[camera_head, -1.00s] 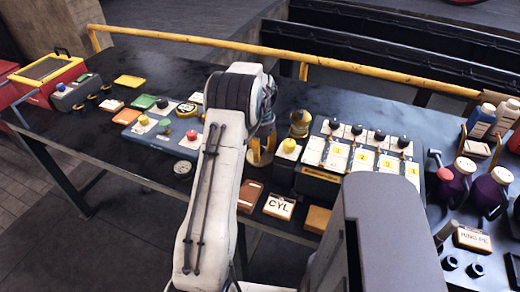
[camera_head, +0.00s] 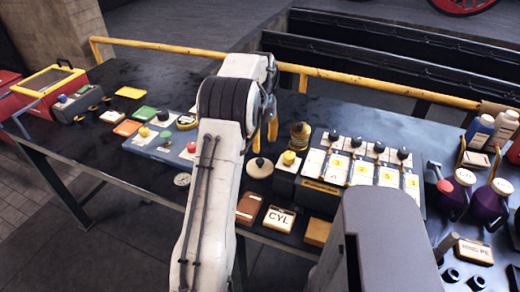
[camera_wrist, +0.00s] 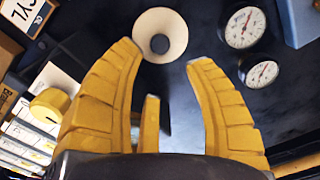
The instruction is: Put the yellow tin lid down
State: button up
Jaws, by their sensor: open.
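A pale cream-yellow round lid with a dark knob (camera_head: 260,168) lies flat on the dark bench, left of the panel with the yellow knob. The lid also shows in the wrist view (camera_wrist: 175,22), beyond my fingertips and apart from them. My gripper (camera_head: 265,134) is open and empty, raised above the bench behind the lid in the head view; my arm partly hides it. In the wrist view, its yellow fingers (camera_wrist: 163,56) are spread wide with nothing between them. A yellowish tin (camera_head: 300,136) stands at the back, right of the lid.
The panel with a yellow knob (camera_head: 289,158) is close on the lid's right. A brown block (camera_head: 249,208) and a CYL card (camera_head: 279,218) lie in front. Two white dials (camera_wrist: 243,28) (camera_wrist: 262,74) are near the lid. A yellow rail (camera_head: 200,52) runs behind the bench.

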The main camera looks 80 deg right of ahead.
jog(key=shift+r, duration=1.35)
jog(key=w+a+r+n, duration=0.3)
jog(key=w+a, duration=0.1)
jog(key=w, duration=0.4)
jog(key=w+a+r+n, duration=0.2)
jog(key=w+a, duration=0.1)
jog(key=w, duration=0.4)
jog(key=w+a+r+n+t+h, duration=0.1)
jog(key=w+a+r+n, duration=0.15)
jog(key=w+a, duration=0.35)
jog(key=w+a+r+n, duration=0.1)
jog(key=w+a+n, duration=0.35)
jog(key=a, duration=0.35)
jog(key=w+a+r+n+t, duration=0.15)
jog(key=a+n, duration=0.35)
jog(key=a, duration=1.1)
jog(key=s+a+f+n, duration=0.2)
jog(key=s+a+n, duration=0.1)
jog(key=a, duration=0.4)
jog(key=s+a+f+n+t+y, duration=0.1)
jog(key=s+a+f+n, duration=0.1)
jog(key=s+a+n, duration=0.2)
jog(key=a+n, duration=0.1)
jog(key=a, duration=0.2)
jog(key=shift+f, duration=0.35)
